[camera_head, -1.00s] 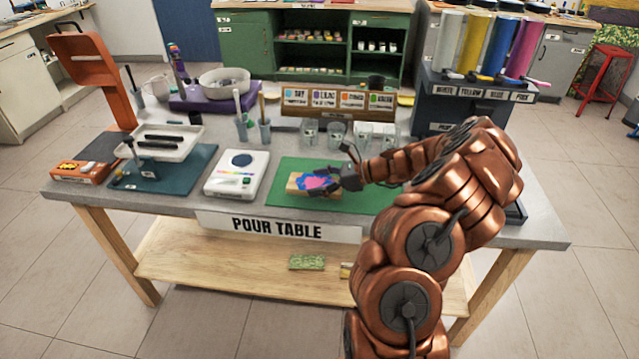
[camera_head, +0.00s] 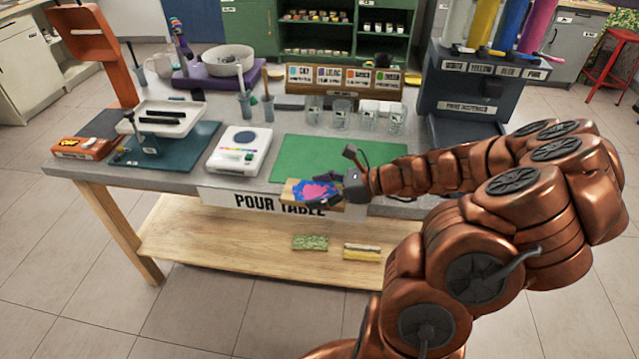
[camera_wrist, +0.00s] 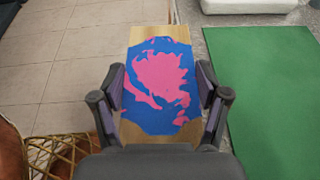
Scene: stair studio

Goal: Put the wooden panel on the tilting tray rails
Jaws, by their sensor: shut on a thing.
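The wooden panel (camera_head: 312,191) carries blue and pink paint on its top. My gripper (camera_head: 335,196) is shut on it and holds it level in front of the pour table's front edge, near the green mat. In the wrist view the panel (camera_wrist: 158,85) lies between the two fingers of my gripper (camera_wrist: 166,92), with bare wood at both ends. The tilting tray (camera_head: 166,117) is a white tray on a dark stand at the left of the table. Two black rails (camera_head: 162,121) lie across it. The tray is empty of any panel.
A white scale (camera_head: 240,150) stands between the tray's teal mat (camera_head: 190,150) and the green mat (camera_head: 330,155). An orange stand (camera_head: 95,50) rises behind the tray at the left. Cups (camera_head: 342,112) line the back of the green mat.

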